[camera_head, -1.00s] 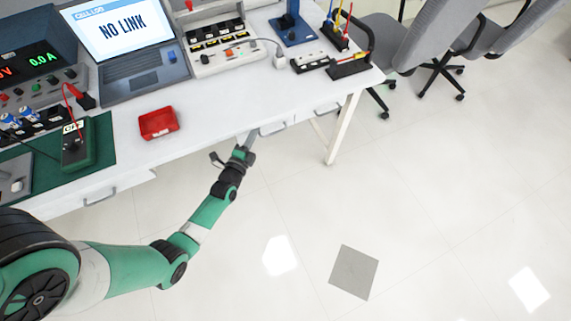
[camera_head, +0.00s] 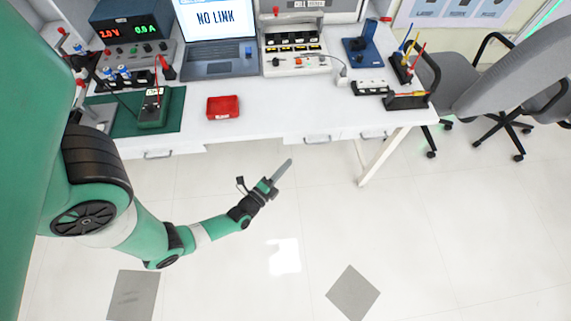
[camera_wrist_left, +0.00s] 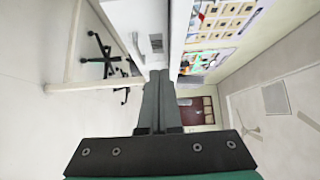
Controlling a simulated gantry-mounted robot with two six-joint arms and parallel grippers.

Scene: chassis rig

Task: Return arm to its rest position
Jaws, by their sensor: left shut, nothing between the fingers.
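My left arm comes in from the left of the head view, green with black joints, and reaches out over the open floor in front of the workbench. My left gripper (camera_head: 282,173) is shut and empty, below the bench's front edge in the picture and apart from it. Its two grey fingers also show together in the left wrist view (camera_wrist_left: 158,100), pointing away with nothing between them. My right gripper is not in view.
The white workbench (camera_head: 290,120) holds a red tray (camera_head: 223,107), a laptop (camera_head: 217,45) reading NO LINK, a power supply (camera_head: 131,30), a green mat (camera_head: 174,122) and a switch panel (camera_head: 294,50). Office chairs (camera_head: 470,75) stand at the right. Tiled floor in front is clear.

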